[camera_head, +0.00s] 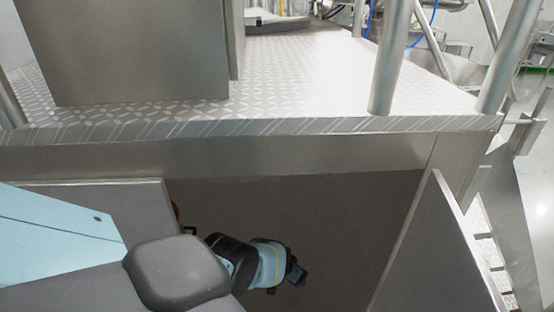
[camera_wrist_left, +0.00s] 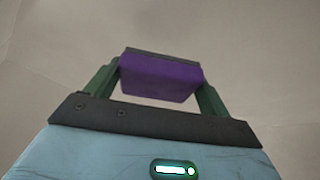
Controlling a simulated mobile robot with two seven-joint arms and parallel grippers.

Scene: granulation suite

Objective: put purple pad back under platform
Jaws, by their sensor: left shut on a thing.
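The platform (camera_head: 300,85) has a patterned metal deck, and a dark open space lies below its front edge. My left arm reaches into this space in the head view. My left gripper (camera_head: 297,276) is small and dark there, and I cannot make out the pad in that view. In the left wrist view my left gripper (camera_wrist_left: 160,82) is shut on the purple pad (camera_wrist_left: 160,78), a block with a dark far edge held between the green fingers. Only a plain grey-brown surface shows beyond the pad; its distance is unclear. My right gripper is not in view.
A metal panel (camera_head: 440,255) stands at an angle on the right of the opening, and another panel (camera_head: 100,190) borders it on the left. A steel cabinet (camera_head: 140,50) and railing posts (camera_head: 391,60) stand on the deck. The space around my left gripper looks empty.

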